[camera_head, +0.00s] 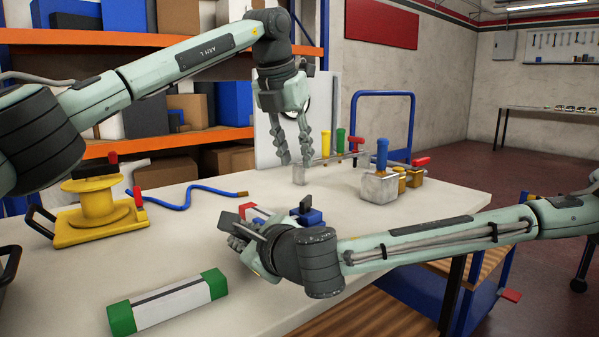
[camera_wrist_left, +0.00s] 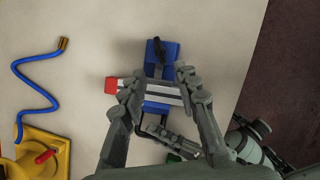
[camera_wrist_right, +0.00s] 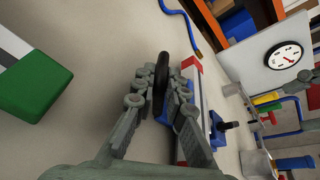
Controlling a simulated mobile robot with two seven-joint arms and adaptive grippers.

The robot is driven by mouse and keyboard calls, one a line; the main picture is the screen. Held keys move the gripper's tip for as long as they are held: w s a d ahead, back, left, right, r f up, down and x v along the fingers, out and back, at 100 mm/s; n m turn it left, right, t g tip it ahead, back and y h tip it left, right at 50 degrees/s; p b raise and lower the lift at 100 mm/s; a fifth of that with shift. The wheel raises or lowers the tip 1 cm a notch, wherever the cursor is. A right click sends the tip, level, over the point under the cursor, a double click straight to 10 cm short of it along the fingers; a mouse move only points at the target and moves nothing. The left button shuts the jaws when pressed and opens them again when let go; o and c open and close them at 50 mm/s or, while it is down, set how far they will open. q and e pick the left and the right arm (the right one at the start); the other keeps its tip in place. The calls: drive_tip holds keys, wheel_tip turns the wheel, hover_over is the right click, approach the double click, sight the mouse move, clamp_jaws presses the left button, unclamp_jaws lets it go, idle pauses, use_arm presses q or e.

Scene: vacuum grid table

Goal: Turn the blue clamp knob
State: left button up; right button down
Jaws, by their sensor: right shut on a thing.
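The blue clamp (camera_head: 309,217) lies on the table with a dark knob (camera_head: 306,203) on top. The left wrist view shows its blue body (camera_wrist_left: 170,52) and black knob (camera_wrist_left: 157,47), with a red-ended white and grey bar (camera_wrist_left: 168,92) crossing it. My left gripper (camera_head: 297,160) is open and empty, above and behind the clamp, fingers pointing down. My right gripper (camera_head: 243,236) is low at the near side of the bar. In the right wrist view its fingers are shut on a black loop handle (camera_wrist_right: 161,72). The handle's lower part is hidden by the fingers.
A green-ended white bar (camera_head: 170,302) lies at the front left. A yellow spool stand (camera_head: 100,215) and a blue hose (camera_head: 185,195) are at the left. A metal block with a blue handle (camera_head: 379,184) stands at the right. White tabletop shows between them.

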sight(305, 198)
use_arm(q)
drive_tip(key=shift+s+a+r, duration=0.15)
drive_tip(key=shift+s+r, duration=0.05)
drive_tip(key=shift+r, duration=0.35)
drive_tip(key=shift+n, duration=0.6)
drive_tip(key=x, duration=1.2)
drive_tip(key=shift+f, duration=0.1)
drive_tip(key=shift+c, duration=0.2)
clamp_jaws()
